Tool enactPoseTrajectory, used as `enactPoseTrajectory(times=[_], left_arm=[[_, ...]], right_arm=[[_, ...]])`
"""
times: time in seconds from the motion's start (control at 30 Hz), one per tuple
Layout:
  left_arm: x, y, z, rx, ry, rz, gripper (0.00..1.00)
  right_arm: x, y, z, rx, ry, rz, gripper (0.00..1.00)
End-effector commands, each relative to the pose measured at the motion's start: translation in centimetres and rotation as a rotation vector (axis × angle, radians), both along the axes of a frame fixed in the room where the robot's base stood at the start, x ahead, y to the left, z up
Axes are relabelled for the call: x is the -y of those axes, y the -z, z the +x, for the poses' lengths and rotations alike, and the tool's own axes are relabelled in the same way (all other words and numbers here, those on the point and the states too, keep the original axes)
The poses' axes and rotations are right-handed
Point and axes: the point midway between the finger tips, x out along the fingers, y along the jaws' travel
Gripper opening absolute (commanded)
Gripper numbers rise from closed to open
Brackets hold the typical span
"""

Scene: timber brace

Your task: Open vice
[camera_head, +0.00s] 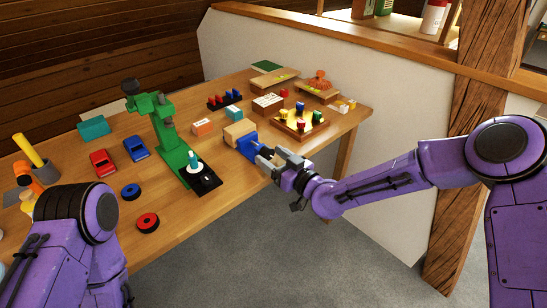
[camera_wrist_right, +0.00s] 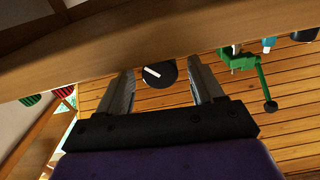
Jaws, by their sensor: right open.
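A blue vice (camera_head: 248,144) stands near the front edge of the wooden table, with a wooden block (camera_head: 238,131) at its back. I cannot tell whether its jaws grip the block. My right gripper (camera_head: 270,160) is at the front side of the vice and partly hides it. In the right wrist view, a round black knob with a white mark (camera_wrist_right: 153,73) lies between the two spread fingers of my right gripper (camera_wrist_right: 162,66). The fingers look apart from the knob. My left arm comes in at the lower left; its gripper is out of view.
A green press (camera_head: 173,135) stands left of the vice on the table (camera_head: 172,205). A tray of coloured pieces (camera_head: 300,123) is to the right. Red and blue toy cars (camera_head: 102,163) lie farther left. A timber post (camera_head: 470,150) stands at the right.

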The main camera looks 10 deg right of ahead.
Motion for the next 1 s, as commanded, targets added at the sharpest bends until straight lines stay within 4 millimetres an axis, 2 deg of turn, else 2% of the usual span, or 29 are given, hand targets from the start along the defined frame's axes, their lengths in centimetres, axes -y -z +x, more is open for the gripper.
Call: enactPoseTrajectory(times=[0.1,0.13,0.3,0.47,0.7,0.8,1.0], left_arm=[[0.0,0.0,0.0,0.0,0.0,0.0,0.67],[0.0,0.0,0.0,0.0,0.0,0.0,0.67],[0.0,0.0,0.0,0.0,0.0,0.0,0.67],[0.0,0.6,0.0,0.0,0.0,0.0,0.67],[0.0,3.7,0.0,0.0,0.0,0.0,0.67],[0.0,4.0,0.0,0.0,0.0,0.0,0.67],[0.0,3.7,0.0,0.0,0.0,0.0,0.67]], right_arm=[[0.0,0.0,0.0,0.0,0.0,0.0,0.67],[0.0,0.0,0.0,0.0,0.0,0.0,0.63],[0.0,0.0,0.0,0.0,0.0,0.0,0.1],[-0.1,0.2,-0.1,0.025,-0.003,-0.035,0.1],[-0.1,0.5,-0.1,0.247,-0.004,-0.337,0.1],[0.0,0.2,0.0,0.289,-0.001,-0.396,0.11],[0.1,0.0,0.0,0.293,0.001,-0.404,0.11]])
